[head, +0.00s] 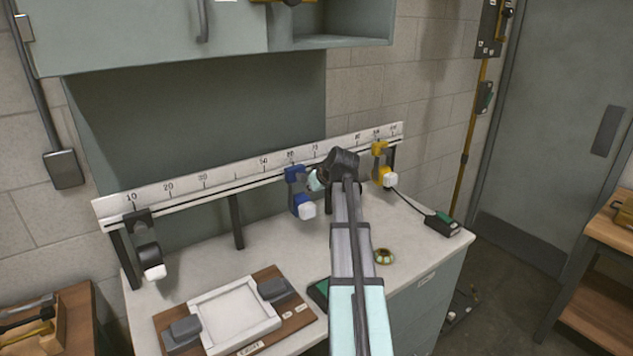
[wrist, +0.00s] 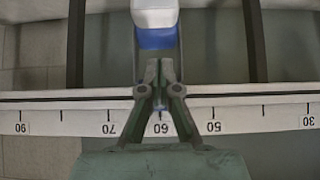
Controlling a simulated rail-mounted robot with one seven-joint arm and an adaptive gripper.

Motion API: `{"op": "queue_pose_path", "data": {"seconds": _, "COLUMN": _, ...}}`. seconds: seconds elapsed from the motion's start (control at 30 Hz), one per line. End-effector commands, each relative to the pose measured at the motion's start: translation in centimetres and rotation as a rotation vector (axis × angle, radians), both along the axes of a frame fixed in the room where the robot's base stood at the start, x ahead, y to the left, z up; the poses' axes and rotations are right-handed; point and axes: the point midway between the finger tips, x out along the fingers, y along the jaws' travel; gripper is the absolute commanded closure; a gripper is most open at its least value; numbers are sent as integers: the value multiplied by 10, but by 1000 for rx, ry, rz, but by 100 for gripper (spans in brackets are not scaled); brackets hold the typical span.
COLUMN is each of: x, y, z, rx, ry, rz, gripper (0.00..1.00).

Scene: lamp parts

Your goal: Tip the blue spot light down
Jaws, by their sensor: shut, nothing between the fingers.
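The blue spot light (head: 300,206) hangs from its blue clamp (head: 294,173) on the rail, near the middle-right of the head view. Its white front points down and to the right. In the wrist view the blue spot light (wrist: 157,39) is at the top, white end outermost, between two thin bracket arms. My gripper (wrist: 158,74) is shut and empty, in front of the rail near the 60 mark. Its tips lie just short of the blue body in the picture; I cannot tell if they touch. In the head view my wrist hides most of the gripper.
The white numbered rail (head: 229,178) runs above the bench. A yellow spot light (head: 381,161) is at right, close to my wrist; a black one (head: 149,255) is at far left. A framed tray (head: 235,310) and a small round dish (head: 384,256) lie on the bench.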

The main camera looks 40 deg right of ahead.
Motion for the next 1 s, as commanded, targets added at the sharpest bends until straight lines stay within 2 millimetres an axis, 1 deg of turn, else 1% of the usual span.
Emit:
{"op": "queue_pose_path", "data": {"seconds": 0.03, "x": 8, "y": -1, "z": -5, "rx": 2, "ry": 2, "rz": 0, "gripper": 100}}
{"op": "queue_pose_path", "data": {"seconds": 0.07, "x": 11, "y": -2, "z": -9, "rx": 1, "ry": 2, "rz": 1, "gripper": 100}}
{"op": "queue_pose_path", "data": {"seconds": 0.1, "x": 7, "y": 0, "z": -15, "rx": 1, "ry": 2, "rz": -1, "gripper": 100}}
{"op": "queue_pose_path", "data": {"seconds": 0.2, "x": 6, "y": 0, "z": -27, "rx": 0, "ry": 1, "rz": 0, "gripper": 100}}
{"op": "queue_pose_path", "data": {"seconds": 0.4, "x": 7, "y": 0, "z": -43, "rx": 1, "ry": 0, "rz": -1, "gripper": 100}}
{"op": "queue_pose_path", "data": {"seconds": 0.57, "x": 7, "y": -1, "z": -47, "rx": 0, "ry": 0, "rz": 0, "gripper": 100}}
{"op": "queue_pose_path", "data": {"seconds": 1.0, "x": 8, "y": 2, "z": -49, "rx": -1, "ry": -6, "rz": 4, "gripper": 100}}
